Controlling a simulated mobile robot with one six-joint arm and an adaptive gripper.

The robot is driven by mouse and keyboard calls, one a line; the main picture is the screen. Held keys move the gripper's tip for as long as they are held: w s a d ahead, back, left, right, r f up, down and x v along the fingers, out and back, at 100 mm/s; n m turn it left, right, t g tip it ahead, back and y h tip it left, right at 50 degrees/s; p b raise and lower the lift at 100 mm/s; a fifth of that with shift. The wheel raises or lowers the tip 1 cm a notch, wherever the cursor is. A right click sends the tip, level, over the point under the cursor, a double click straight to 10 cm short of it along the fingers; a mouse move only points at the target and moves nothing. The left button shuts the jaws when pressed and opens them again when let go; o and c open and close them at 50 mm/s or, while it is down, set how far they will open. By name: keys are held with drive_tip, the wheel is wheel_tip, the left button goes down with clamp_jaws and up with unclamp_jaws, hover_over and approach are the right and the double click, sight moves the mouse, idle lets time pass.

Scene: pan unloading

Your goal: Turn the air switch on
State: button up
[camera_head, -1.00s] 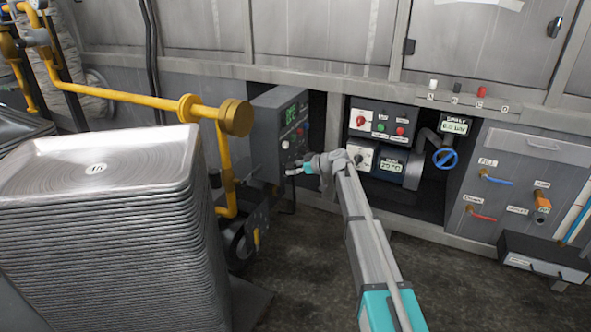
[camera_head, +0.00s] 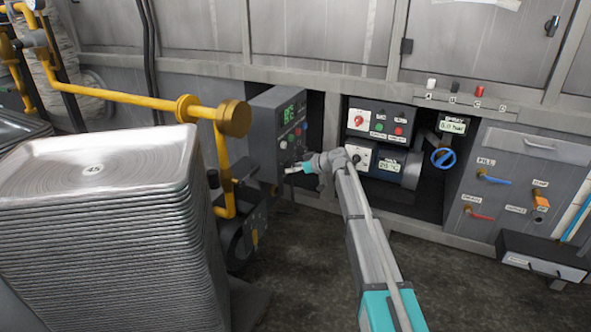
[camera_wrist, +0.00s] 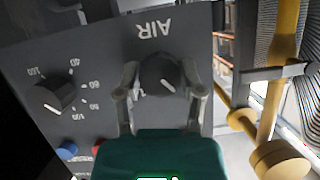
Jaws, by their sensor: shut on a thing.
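The air switch (camera_wrist: 158,70) is a dark round knob with a light pointer mark, under the upside-down label AIR in the wrist view. My gripper (camera_wrist: 161,88) has one finger on each side of the knob and is shut on it. The knob's pointer mark slants to the lower right in this view. In the head view, my gripper (camera_head: 298,168) is at the lower right of the grey control box (camera_head: 272,125) with the green display. The knob is too small to make out clearly there.
In the wrist view, a dial (camera_wrist: 54,93) with a number scale is left of the air switch, with blue and red buttons below it. In the head view, a yellow gas pipe (camera_head: 130,97) and a tall pan stack (camera_head: 110,250) stand left of my arm. The floor between is clear.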

drive_tip(key=m+g, duration=0.1)
drive_tip(key=m+g+y+b, duration=0.1)
drive_tip(key=m, duration=0.1)
drive_tip(key=shift+a+f, duration=0.1)
drive_tip(key=shift+a, duration=0.2)
drive_tip(key=shift+s+m+g+y+b, duration=0.1)
drive_tip(key=shift+m+g+y+b, duration=0.4)
drive_tip(key=shift+m, duration=0.5)
drive_tip(key=o, duration=1.1)
drive_tip(key=shift+o, duration=0.4)
drive_tip(key=shift+d, duration=0.1)
drive_tip(key=shift+d, duration=0.1)
